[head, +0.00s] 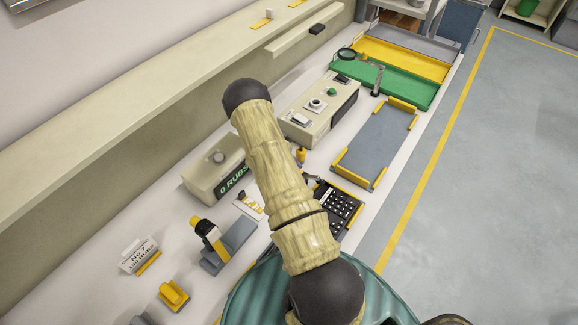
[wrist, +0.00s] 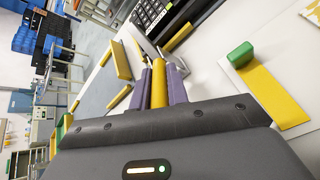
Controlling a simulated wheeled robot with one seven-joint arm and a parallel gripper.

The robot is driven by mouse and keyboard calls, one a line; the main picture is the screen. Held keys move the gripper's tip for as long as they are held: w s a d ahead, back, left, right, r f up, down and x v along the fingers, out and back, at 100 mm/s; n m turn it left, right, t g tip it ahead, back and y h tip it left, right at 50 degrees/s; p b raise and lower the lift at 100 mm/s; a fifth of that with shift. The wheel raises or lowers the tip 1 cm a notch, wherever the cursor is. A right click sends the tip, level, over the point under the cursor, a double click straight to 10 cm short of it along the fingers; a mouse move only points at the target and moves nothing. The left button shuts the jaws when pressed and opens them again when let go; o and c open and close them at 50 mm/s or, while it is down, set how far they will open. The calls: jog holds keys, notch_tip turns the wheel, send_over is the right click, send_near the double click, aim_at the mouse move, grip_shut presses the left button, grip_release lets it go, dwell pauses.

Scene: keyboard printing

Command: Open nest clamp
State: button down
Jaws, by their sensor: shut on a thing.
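The keyboard also shows at the top of the wrist view (wrist: 151,13). In the wrist view, my gripper (wrist: 160,66) is shut on a yellow bar-like handle, apparently the nest clamp's handle (wrist: 158,90), between its two purple fingers. A grey metal piece (wrist: 146,42) lies just beyond the fingertips, beside the nest. How it joins the handle is hard to see.
A grey tray with yellow corners (head: 378,145) lies beyond the nest. Grey-beige boxes (head: 320,107) stand along the bench. A yellow strip with a green block (wrist: 240,54) lies right of my gripper in the wrist view. Yellow and green trays (head: 400,62) sit at the far end.

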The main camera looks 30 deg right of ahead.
jog(key=c, duration=1.4)
grip_release()
jog(key=shift+o, duration=0.2)
jog(key=shift+r, duration=0.15)
notch_tip(320, 180, up, 10)
jog(key=b, duration=0.2)
jog(key=shift+b, duration=0.35)
jog(key=shift+a, duration=0.1)
jog(key=c, duration=0.7)
jog(key=shift+a+r+t, duration=0.1)
jog(key=shift+a+t, duration=0.25)
jog(key=shift+t, duration=0.05)
grip_shut()
jog(key=s+a+r+n+t+y, duration=0.1)
jog(key=s+a+r+t, duration=0.1)
jog(key=s+a+t, duration=0.2)
jog(key=s+a+r+t+y, duration=0.2)
jog(key=s+a+r+t, duration=0.1)
jog(key=a, duration=0.7)
jog(key=s+a+r+n+t+y, duration=0.1)
jog(key=s+a+r+t, duration=0.2)
jog(key=a, duration=0.4)
jog(key=s+t, duration=0.1)
jog(key=t, duration=0.1)
jog(key=shift+s+n+t, duration=0.3)
jog(key=shift+t, duration=0.1)
